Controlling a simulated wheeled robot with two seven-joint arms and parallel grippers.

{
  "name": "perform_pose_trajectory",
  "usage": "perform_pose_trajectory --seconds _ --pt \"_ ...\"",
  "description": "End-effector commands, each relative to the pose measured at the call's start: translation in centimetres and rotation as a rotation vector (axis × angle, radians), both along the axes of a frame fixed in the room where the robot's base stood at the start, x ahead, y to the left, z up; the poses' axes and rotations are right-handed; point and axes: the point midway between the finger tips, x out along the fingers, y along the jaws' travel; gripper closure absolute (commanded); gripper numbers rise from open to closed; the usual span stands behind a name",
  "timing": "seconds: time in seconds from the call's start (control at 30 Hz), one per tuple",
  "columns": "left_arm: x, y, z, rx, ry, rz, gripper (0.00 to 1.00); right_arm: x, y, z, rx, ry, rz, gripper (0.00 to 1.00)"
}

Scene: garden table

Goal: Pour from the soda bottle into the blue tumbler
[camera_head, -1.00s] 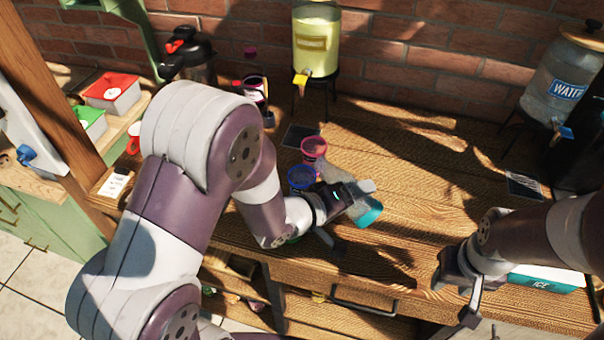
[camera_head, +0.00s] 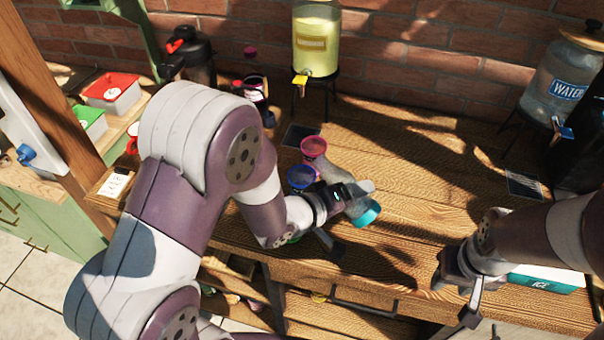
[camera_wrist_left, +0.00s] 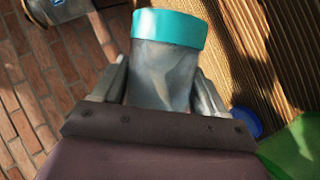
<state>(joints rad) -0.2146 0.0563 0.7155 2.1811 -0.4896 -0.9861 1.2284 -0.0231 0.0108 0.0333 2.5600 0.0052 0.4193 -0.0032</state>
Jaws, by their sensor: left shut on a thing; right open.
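I cannot see the bottle's mouth or any stream. My right gripper (camera_head: 456,299) is open and empty at the table's front.
A pink tumbler (camera_head: 314,147) stands just behind the blue one. A green thing (camera_wrist_left: 297,148) shows in the wrist view. A yellow drink dispenser (camera_head: 317,42) and a water dispenser (camera_head: 562,80) stand at the back. An ice box (camera_head: 545,279) is beside my right arm. Middle table is clear.

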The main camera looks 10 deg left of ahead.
Motion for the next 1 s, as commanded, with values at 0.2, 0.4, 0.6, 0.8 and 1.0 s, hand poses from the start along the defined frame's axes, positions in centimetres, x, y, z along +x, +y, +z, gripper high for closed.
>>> perform_pose_trajectory --seconds 0.2,0.4,0.6,0.8,1.0 --pt "0.8 1.4 0.3 0.289 -0.139 -0.003 0.85 0.0 0.0 -0.9 0.000 0.000 0.000 0.57" --pt "1.0 1.5 -1.4 0.521 -0.246 -0.002 0.85 0.0 0.0 -4.5 0.000 0.001 0.000 0.57" --pt "1.2 1.7 -1.0 0.738 -0.342 -0.001 0.85 0.0 0.0 -4.7 0.000 0.000 0.000 0.57" --pt "1.5 2.0 -1.1 0.889 -0.412 0.002 0.85 0.0 0.0 -4.7 0.000 0.000 0.000 0.57" --pt "1.6 2.1 -1.1 0.937 -0.435 0.004 0.85 0.0 0.0 -4.7 0.000 0.000 0.000 0.57"
